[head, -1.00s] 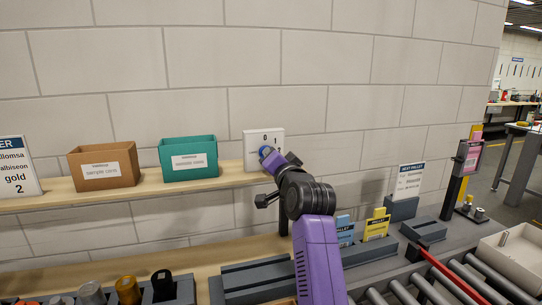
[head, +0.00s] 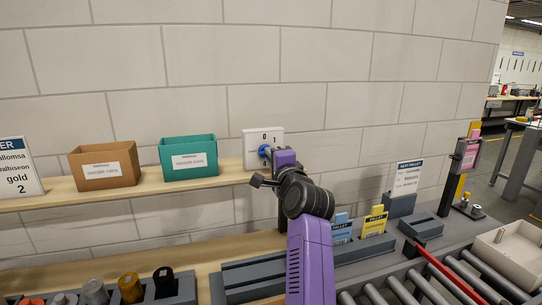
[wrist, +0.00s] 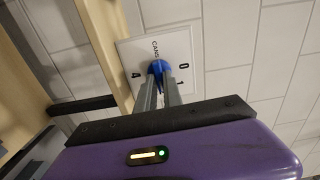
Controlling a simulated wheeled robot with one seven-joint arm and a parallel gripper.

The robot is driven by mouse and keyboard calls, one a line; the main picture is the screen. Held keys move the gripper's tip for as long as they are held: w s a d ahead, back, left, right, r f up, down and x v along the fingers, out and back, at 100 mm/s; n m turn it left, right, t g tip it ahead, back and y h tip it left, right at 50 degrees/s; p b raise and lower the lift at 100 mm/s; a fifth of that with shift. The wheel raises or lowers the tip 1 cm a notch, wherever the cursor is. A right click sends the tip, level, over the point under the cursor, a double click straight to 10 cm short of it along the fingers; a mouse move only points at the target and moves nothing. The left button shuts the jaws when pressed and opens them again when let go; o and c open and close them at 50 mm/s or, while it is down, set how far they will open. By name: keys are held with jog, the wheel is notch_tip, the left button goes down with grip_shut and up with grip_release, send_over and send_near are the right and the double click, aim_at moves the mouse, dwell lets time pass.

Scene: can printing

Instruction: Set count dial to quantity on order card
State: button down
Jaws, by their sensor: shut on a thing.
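The count dial is a blue knob (head: 264,151) on a white wall plate (head: 250,135). My gripper (wrist: 159,78) is shut on the knob. Which mark the knob points to cannot be told. The order card (head: 18,170) stands at the far left, partly cut off, and reads "gold" and "2".
A brown box (head: 104,164) and a teal box (head: 188,157) stand on the wooden shelf (head: 150,183) left of the dial. Below are grey racks (head: 250,279) and coloured cans.

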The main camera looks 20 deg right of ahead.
dwell(0.3)
jog(key=c, duration=1.5)
grip_release()
jog(key=s+b, duration=0.1)
jog(key=s, duration=0.6)
jog(key=shift+s+b, duration=0.3)
jog(key=shift+s, duration=0.1)
jog(key=shift+d, duration=0.1)
